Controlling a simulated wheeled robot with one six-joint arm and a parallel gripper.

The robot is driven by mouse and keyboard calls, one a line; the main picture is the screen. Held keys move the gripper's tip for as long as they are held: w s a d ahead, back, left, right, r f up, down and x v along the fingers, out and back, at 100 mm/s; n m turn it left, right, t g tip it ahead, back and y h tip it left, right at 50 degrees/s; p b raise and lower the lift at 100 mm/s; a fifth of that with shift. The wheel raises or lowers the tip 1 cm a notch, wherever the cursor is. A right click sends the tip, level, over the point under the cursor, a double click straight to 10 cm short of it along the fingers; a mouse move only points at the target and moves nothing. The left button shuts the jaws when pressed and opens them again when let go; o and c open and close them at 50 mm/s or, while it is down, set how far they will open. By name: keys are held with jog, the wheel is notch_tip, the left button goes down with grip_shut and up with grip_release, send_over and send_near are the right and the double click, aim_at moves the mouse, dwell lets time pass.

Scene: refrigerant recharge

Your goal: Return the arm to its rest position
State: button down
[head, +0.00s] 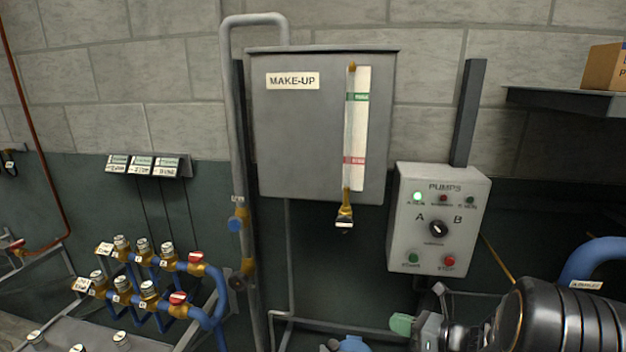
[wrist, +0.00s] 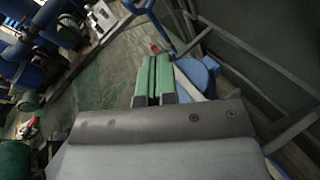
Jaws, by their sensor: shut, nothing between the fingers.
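My gripper (wrist: 154,62) shows in the wrist view with its two green fingers pressed together and nothing between them. In the head view my gripper (head: 400,325) is at the bottom right, below the pump control box, with my dark arm behind it. It touches nothing that I can see. A blue part (wrist: 198,75) lies beyond the fingers in the wrist view; I cannot tell what it is.
The grey PUMPS box (head: 439,220) and the MAKE-UP tank (head: 310,150) are on the wall. Blue pipes with brass valves (head: 150,275) stand at the left. A blue pipe (head: 590,260) is at the right, near my arm. Metal frame bars (wrist: 250,60) run along the right in the wrist view.

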jog(key=s+a+f+n+g+h, duration=0.1)
jog(key=s+a+n+g+h, duration=0.2)
jog(key=s+n+g+h, duration=0.85)
jog(key=s+a+r+n+t, duration=0.1)
jog(key=s+r+n+t, duration=0.2)
jog(key=n, duration=1.4)
notch_tip(320, 180, up, 6)
jog(key=t, duration=0.3)
jog(key=shift+s+a+f+t+h, duration=0.2)
jog(key=shift+a+f+t+h, duration=0.05)
jog(key=shift+a+t+h, duration=0.15)
jog(key=shift+s+n, duration=0.1)
jog(key=shift+n, duration=0.15)
